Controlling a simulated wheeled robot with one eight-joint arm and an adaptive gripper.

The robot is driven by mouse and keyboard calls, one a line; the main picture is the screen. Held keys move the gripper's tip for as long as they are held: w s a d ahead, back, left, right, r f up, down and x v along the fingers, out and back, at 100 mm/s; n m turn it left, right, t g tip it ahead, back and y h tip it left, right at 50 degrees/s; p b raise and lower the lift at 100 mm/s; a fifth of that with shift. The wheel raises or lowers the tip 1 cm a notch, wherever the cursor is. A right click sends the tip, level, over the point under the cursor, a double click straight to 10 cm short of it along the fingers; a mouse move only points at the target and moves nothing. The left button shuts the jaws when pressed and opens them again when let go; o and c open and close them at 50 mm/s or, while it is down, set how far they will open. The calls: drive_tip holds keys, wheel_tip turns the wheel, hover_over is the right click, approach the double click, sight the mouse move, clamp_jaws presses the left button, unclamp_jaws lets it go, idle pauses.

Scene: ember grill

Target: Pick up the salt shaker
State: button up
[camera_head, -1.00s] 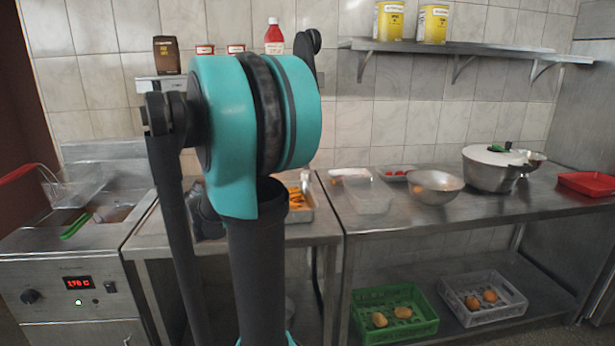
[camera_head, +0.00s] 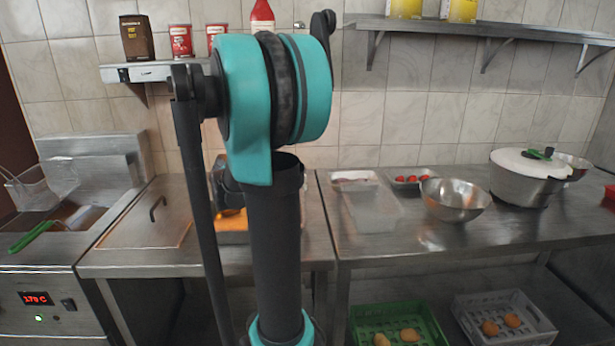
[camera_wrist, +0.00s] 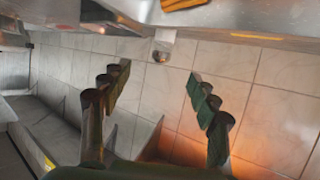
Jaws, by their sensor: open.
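A small pale shaker with a grey metallic cap (camera_wrist: 163,47), which looks like the salt shaker, shows upside down near the top middle of the wrist view. It stands at the edge of a metal surface, against the tiled wall. My gripper (camera_wrist: 157,73) is open and empty, its fingers spread to either side of the shaker's line, apart from it. The shaker looks farther off than the fingertips. In the head view my arm covers the middle, and I cannot make out the shaker or the fingertips there.
A tray with orange food (camera_head: 232,222) stands on the left counter behind my arm. A metal bowl (camera_head: 455,200), a clear container (camera_head: 372,212) and a lidded pot (camera_head: 525,178) stand on the right counter. A wall shelf (camera_head: 150,71) holds cans and a red bottle (camera_head: 262,17).

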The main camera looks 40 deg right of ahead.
drive_tip(key=x, duration=1.2)
drive_tip(key=shift+w+d+r, duration=0.1)
drive_tip(key=shift+d+r, duration=0.05)
drive_tip(key=shift+d, duration=0.05)
drive_tip(key=shift+w+d+f, duration=0.15)
drive_tip(key=shift+w+d, duration=0.35)
drive_tip(key=shift+d, duration=0.25)
drive_tip(key=shift+w+d+f, duration=0.15)
drive_tip(key=shift+w+d, duration=0.3)
drive_tip(key=shift+d, duration=0.25)
drive_tip(key=shift+w+d+f, duration=0.15)
drive_tip(key=shift+w+d, duration=0.35)
drive_tip(key=shift+d, duration=0.25)
drive_tip(key=shift+c, duration=0.5)
clamp_jaws()
